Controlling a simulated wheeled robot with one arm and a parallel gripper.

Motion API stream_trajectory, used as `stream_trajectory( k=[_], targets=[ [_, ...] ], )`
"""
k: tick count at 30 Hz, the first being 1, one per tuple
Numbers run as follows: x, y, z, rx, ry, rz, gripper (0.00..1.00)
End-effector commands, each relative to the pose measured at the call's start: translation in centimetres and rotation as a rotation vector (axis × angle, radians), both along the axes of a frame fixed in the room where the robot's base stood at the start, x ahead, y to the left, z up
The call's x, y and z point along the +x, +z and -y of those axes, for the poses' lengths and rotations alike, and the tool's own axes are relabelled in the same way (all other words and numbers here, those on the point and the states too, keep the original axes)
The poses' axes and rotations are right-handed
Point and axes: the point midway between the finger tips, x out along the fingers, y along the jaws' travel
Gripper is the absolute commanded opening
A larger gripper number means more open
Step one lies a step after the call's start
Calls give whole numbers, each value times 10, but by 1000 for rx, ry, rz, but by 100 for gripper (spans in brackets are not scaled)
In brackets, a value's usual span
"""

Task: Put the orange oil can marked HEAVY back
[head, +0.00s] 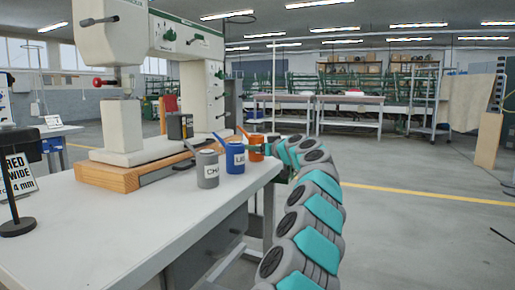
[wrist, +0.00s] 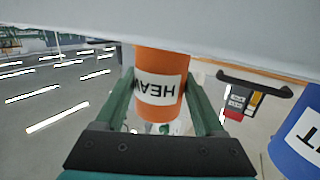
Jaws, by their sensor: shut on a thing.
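The orange oil can (head: 256,153) is at the right edge of the white bench, partly hidden behind a blue can. In the wrist view the orange can (wrist: 158,62) shows a white label reading HEAV, upside down in the picture, with the rest turned out of sight. My gripper (head: 265,148) reaches in from the right; its green fingers lie on both sides of the can. In the wrist view my gripper (wrist: 160,88) is shut on it. One end of the can meets the pale bench surface there; I cannot tell whether it rests on it.
The blue can (head: 235,158) and a grey can (head: 208,170) stand beside the orange one on the white bench (head: 130,225). The large press (head: 125,125) on its wooden base (head: 108,178) is close on the left. Floor right of the bench is open.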

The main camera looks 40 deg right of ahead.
Motion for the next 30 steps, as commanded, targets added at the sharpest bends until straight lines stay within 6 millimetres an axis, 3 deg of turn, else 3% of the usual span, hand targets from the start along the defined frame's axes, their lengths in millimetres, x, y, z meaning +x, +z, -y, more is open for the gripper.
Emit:
stream_trajectory(
  k=[4,5,12,23,30],
  targets=[
    [0,-4,0,0,0,1,31],
    [0,-3,0,0,0,0,73],
    [0,-2,0,0,0,0,100],
    [-1,2,0,1,-1,1,100],
    [-18,3,-1,3,-3,5,100]
  ],
)
